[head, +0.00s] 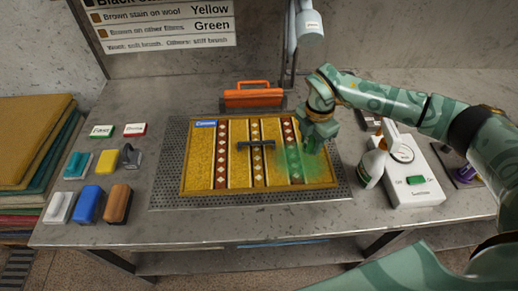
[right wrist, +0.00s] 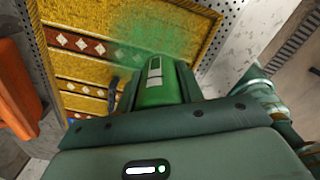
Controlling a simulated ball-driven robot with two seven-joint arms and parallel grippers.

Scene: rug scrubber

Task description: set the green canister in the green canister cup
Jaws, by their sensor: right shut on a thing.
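My right gripper (head: 312,145) is above the right part of a patterned yellow rug and is shut. In the right wrist view its fingers (right wrist: 160,80) close on the sides of the green canister (right wrist: 160,93), which has a pale label. In the head view the gripper largely hides the canister. A green cloudy patch (head: 295,160) shows on the rug beside the gripper. I cannot make out the green canister cup for certain; a dark holder (head: 367,119) stands partly behind my right arm. My left gripper is not in view.
The rug (head: 205,185) lies on a perforated grey mat (head: 168,165). A white machine (head: 415,188) and a white bottle (head: 371,168) stand to the right, with a purple canister (head: 465,173) beyond. An orange clamp (head: 252,97) is behind. Brushes and blocks (head: 90,204) sit at left.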

